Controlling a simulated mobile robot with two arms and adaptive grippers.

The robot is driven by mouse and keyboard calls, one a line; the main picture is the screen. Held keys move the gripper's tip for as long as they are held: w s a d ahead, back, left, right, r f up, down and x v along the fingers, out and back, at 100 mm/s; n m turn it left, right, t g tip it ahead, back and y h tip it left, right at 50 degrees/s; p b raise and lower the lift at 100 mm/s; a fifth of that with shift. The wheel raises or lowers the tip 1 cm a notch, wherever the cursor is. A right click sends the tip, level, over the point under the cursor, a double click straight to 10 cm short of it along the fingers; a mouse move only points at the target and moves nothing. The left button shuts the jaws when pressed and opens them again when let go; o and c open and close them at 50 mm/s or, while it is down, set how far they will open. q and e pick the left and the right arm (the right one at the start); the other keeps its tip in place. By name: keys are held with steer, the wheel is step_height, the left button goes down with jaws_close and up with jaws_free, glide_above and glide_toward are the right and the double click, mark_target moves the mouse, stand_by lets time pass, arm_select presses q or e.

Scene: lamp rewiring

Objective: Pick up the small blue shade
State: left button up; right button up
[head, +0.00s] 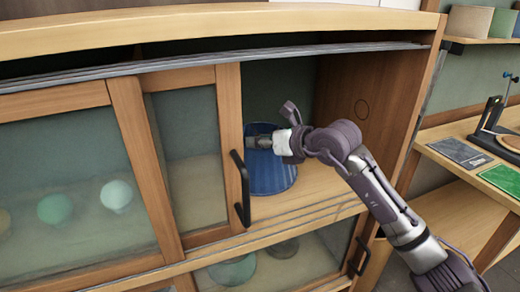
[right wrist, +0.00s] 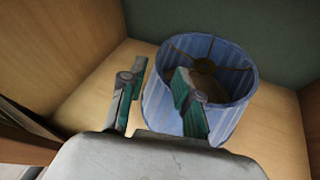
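The small blue shade (head: 270,176) stands upright on the cabinet shelf, in the open section right of the sliding glass door. In the right wrist view the striped blue shade (right wrist: 160,106) shows its open top and inner wire frame. My right gripper (head: 262,142) reaches into the cabinet at the shade's top. In the wrist view my right gripper (right wrist: 158,76) is open, with a gap between its fingers. One finger is left of the shade; the other overlaps its opening, and the near rim shows between them. I cannot tell whether either finger touches it. My left gripper is not in view.
The sliding door's frame and black handle (head: 241,188) stand close left of the shade. The cabinet's wooden side wall (head: 365,110) is at right. Round shades (head: 117,195) sit behind the glass. A workbench (head: 470,150) stands farther right.

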mark_target(248, 150)
steer(key=shift+x, duration=1.25)
steer(key=p+x, duration=0.2)
steer(key=shift+w+a+p, duration=0.1)
steer(key=shift+p, duration=0.2)
steer(key=p+x, duration=0.1)
steer(key=x, duration=0.2)
steer(key=shift+f, duration=0.3)
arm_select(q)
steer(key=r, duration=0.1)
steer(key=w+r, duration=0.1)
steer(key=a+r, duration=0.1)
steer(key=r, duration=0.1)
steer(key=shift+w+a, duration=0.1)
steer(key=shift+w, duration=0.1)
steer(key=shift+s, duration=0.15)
arm_select(e)
jaws_close()
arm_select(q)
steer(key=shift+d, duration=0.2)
